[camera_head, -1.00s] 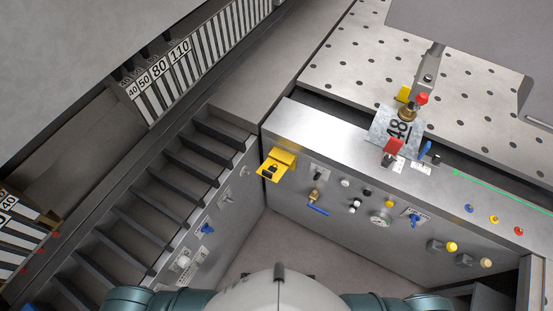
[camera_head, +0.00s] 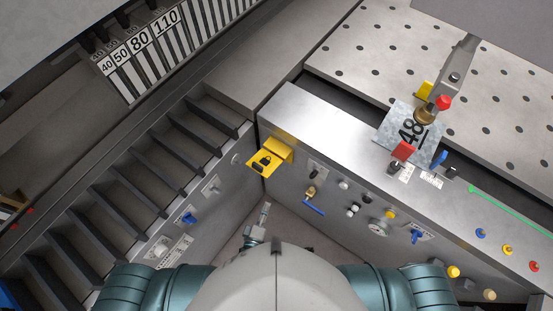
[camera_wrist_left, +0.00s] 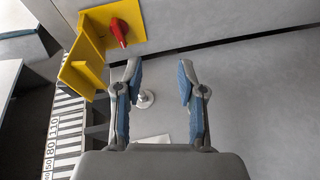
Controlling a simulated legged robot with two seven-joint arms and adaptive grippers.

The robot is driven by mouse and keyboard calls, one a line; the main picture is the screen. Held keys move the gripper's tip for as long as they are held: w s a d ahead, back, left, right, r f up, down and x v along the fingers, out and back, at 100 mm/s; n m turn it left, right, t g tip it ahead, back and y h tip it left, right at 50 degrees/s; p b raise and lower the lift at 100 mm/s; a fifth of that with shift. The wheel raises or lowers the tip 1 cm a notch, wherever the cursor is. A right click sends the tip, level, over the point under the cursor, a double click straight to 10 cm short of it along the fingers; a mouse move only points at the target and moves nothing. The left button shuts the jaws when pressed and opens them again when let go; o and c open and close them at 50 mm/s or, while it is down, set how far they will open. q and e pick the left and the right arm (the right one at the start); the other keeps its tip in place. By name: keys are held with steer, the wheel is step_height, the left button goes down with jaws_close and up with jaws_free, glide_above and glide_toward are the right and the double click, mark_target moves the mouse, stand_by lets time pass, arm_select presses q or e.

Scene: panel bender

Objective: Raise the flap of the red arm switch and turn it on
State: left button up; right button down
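A small red switch flap (camera_head: 403,150) sits on the top edge of the grey console (camera_head: 345,140), beside the metal plate marked 48 (camera_head: 410,128). Its base is dark, and the picture is too small to tell how the flap or the lever under it stands. My left gripper (camera_head: 264,208) shows low in the head view, in front of the console and well apart from the red flap. In the left wrist view it is open and empty (camera_wrist_left: 160,68), fingers apart, facing a grey panel.
A yellow lock flap (camera_head: 262,161) stands out at the console's left corner; in the left wrist view a red knob (camera_wrist_left: 119,32) shows beside it. Buttons and valves line the console front.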

arm_select(q)
step_height(320, 180, up, 6)
steer(key=w+n+t, duration=0.2)
steer(key=n, duration=0.1)
steer(key=shift+y, duration=0.4)
steer(key=x, duration=1.6)
steer(key=shift+w+d, duration=0.2)
steer(key=shift+d, duration=0.1)
jaws_close()
